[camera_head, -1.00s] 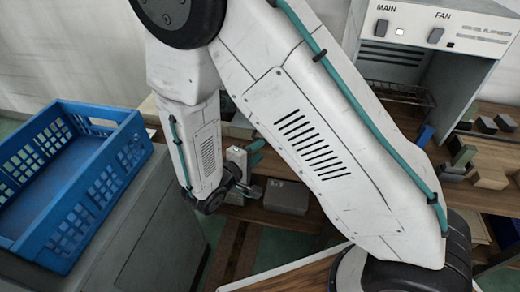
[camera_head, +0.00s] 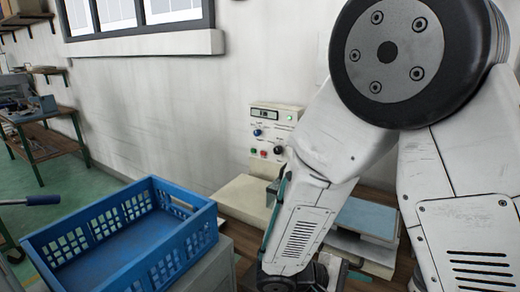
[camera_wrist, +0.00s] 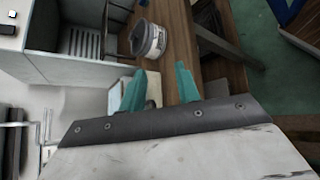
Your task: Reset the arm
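My gripper (camera_wrist: 160,70) shows in the wrist view as two teal fingers standing apart, with nothing between them. A round pale tub (camera_wrist: 148,38) is beyond the fingertips, on or above a wooden surface. In the head view my white arm (camera_head: 300,235) fills the right side, with its big black joint at the top. Its lower end runs down to the bottom edge, and the gripper's fingers cannot be made out there.
An empty blue crate (camera_head: 125,265) stands at the lower left of the head view. A control box (camera_head: 272,130) with a green light is by the wall. A cabinet (camera_wrist: 75,50) with a slatted panel is left of the tub. Green floor (camera_wrist: 270,60) shows at right.

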